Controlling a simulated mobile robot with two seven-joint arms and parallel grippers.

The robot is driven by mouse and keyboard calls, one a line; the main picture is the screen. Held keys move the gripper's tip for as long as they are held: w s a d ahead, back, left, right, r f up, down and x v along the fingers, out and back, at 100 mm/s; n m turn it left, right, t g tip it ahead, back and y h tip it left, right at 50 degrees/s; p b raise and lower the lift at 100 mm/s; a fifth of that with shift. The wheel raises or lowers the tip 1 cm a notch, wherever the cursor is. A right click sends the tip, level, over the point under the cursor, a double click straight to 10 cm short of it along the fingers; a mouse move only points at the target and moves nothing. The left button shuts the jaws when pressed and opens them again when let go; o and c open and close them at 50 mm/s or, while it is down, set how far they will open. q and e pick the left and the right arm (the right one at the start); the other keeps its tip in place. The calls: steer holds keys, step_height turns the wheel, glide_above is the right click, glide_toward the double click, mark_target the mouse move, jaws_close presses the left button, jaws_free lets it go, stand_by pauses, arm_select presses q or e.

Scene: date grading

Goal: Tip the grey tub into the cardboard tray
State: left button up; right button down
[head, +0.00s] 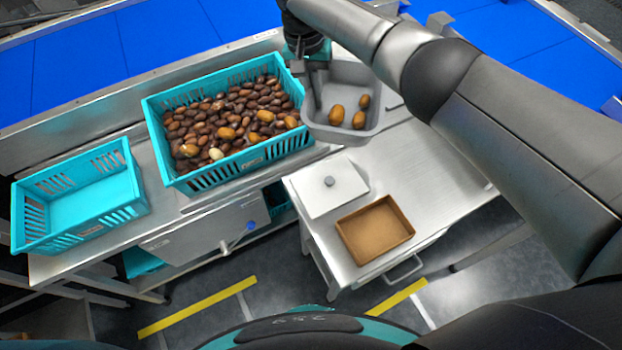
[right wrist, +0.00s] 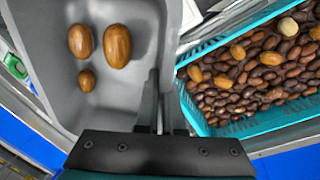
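The grey tub (head: 376,80) is at the top centre in the head view, just right of the full teal crate, and looks about level. Three light brown dates (head: 347,117) lie in it; the tub (right wrist: 50,60) and its dates (right wrist: 117,46) also show in the right wrist view. My right gripper (head: 316,95) is at the tub's left wall, its fingers (right wrist: 160,105) closed together on that wall. I cannot tell whether the tub is clear of the surface below. The brown cardboard tray (head: 375,230) is empty on the metal table, nearer me. My left gripper is not in view.
A teal crate (head: 240,160) full of dark and lighter dates stands left of the tub. An empty teal crate (head: 80,195) is at the far left. A white plate with a grey knob (head: 326,188) lies beside the tray. A blue belt (head: 80,55) runs behind.

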steer(key=s+a+f+m+p, duration=0.1)
steer(key=s+a+f+p, duration=0.1)
steer(key=s+f+p, duration=0.95)
arm_select(q)
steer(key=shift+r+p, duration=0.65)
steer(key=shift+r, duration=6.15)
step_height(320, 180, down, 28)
steer(key=b, duration=2.7)
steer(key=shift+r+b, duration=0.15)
steer(key=shift+b, duration=0.2)
arm_select(e)
steer(key=s+d+r+t+y, duration=0.1)
steer(key=s+d+t+y, duration=0.3)
steer(key=d+y, duration=0.3)
steer(key=s+d+r+t+y, duration=0.2)
steer(key=s+d+t+y, duration=0.2)
steer(key=y, duration=0.9)
steer(key=shift+s+d+r, duration=0.3)
steer(key=shift+s+d, duration=0.2)
steer(key=shift+d, duration=1.15)
